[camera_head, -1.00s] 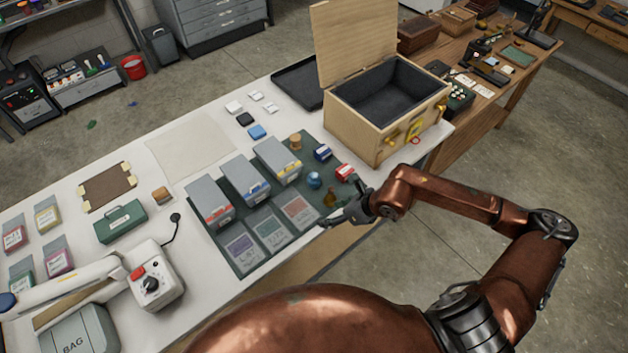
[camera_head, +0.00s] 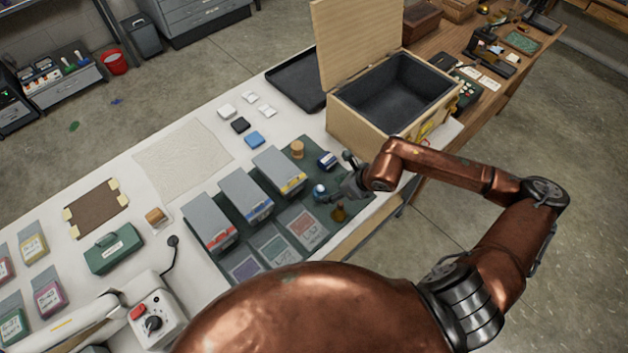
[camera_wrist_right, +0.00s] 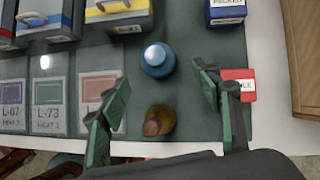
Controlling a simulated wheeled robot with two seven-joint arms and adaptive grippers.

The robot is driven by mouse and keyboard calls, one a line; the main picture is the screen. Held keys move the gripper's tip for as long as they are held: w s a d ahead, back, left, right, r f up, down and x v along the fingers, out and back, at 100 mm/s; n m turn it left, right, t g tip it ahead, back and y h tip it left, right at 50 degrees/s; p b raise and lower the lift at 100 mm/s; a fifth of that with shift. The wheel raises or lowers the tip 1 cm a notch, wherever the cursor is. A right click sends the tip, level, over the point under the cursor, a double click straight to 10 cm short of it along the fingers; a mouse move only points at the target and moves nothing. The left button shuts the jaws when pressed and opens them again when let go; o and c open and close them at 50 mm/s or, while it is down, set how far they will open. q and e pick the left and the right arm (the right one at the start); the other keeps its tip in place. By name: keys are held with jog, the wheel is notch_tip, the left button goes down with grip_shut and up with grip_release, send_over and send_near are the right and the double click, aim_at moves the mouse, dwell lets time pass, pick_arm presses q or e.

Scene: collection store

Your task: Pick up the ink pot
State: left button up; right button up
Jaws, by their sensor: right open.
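A round blue pot with a pale shiny top, which looks like the ink pot (camera_head: 319,192), stands on the dark green mat (camera_head: 212,210). In the right wrist view the blue pot (camera_wrist_right: 157,62) is just beyond the gap between the fingers. My right gripper (camera_head: 343,180) is open and empty, close to the pot's right side in the head view. The right gripper (camera_wrist_right: 163,88) shows two green-padded fingers, spread apart. A brown bottle (camera_wrist_right: 158,121) stands nearer the wrist, between the fingers in the picture. My left gripper is not in view.
A red box (camera_wrist_right: 238,84) lies beside the right finger. A blue box (camera_head: 327,160) and a wooden spool (camera_head: 297,149) are behind the pot. Grey card boxes (camera_head: 245,195) stand to its left. The open wooden chest (camera_head: 365,118) is behind my gripper.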

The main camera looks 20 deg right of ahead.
aim_at(324, 190)
jog(key=shift+w, duration=0.3)
jog(key=shift+w+a+f, duration=0.2)
jog(key=shift+w+f, duration=0.05)
jog(key=shift+x, duration=1.2)
jog(key=p+x, duration=0.1)
jog(key=x, duration=0.3)
jog(key=shift+a+f, duration=0.1)
jog(key=shift+a, duration=0.1)
jog(key=shift+f, duration=0.1)
jog(key=c, duration=1.3)
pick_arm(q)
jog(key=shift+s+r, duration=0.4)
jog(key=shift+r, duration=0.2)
pick_arm(e)
jog(key=shift+c, duration=0.2)
